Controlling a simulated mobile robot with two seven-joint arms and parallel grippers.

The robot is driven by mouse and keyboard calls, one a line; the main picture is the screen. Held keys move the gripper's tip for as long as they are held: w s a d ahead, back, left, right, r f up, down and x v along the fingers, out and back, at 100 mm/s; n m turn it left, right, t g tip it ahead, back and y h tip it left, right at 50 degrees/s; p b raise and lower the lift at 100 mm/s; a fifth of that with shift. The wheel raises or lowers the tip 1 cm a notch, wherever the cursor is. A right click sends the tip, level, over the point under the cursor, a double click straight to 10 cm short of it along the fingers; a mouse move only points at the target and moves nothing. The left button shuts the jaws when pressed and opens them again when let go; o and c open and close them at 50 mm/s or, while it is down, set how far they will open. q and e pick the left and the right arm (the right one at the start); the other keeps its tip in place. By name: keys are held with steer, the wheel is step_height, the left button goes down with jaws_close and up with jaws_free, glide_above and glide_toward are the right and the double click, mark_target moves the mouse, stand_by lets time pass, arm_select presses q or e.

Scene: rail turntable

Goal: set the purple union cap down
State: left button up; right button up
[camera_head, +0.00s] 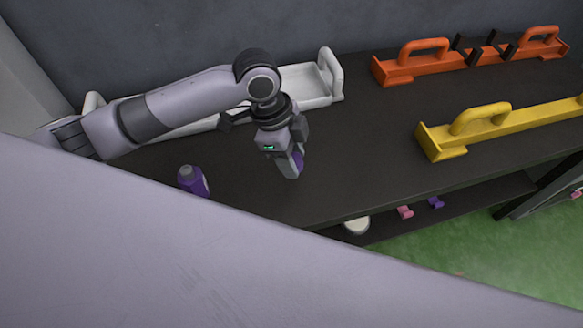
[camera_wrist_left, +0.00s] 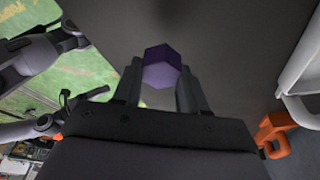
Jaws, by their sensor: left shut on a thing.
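My left gripper (camera_head: 291,172) points down over the dark bench top and is shut on the purple union cap (camera_head: 299,160). In the left wrist view the cap (camera_wrist_left: 160,66) shows as a purple six-sided piece between the two grey fingers (camera_wrist_left: 160,88). The fingers cover much of it in the head view. I cannot tell whether the cap touches the bench top or hangs just above it. A dark-ended arm part (camera_wrist_left: 68,95) at the left of the wrist view may be my right gripper; its jaws are unclear.
The dark bench top (camera_head: 350,150) is clear right of the gripper. A purple and grey piece (camera_head: 193,181) stands to the left. A white tray (camera_head: 318,85) lies behind; orange (camera_head: 425,62) and yellow (camera_head: 475,122) handled carriers lie right. Small pieces sit on a lower shelf (camera_head: 465,205).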

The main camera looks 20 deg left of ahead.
mark_target(297, 181)
arm_select(q)
steer(key=shift+f, duration=2.3)
steer(key=shift+f, duration=0.1)
steer(key=o, duration=1.2)
steer(key=shift+c, duration=0.2)
steer(key=v, duration=1.2)
steer(key=shift+p, duration=0.45)
steer(key=shift+s, duration=0.1)
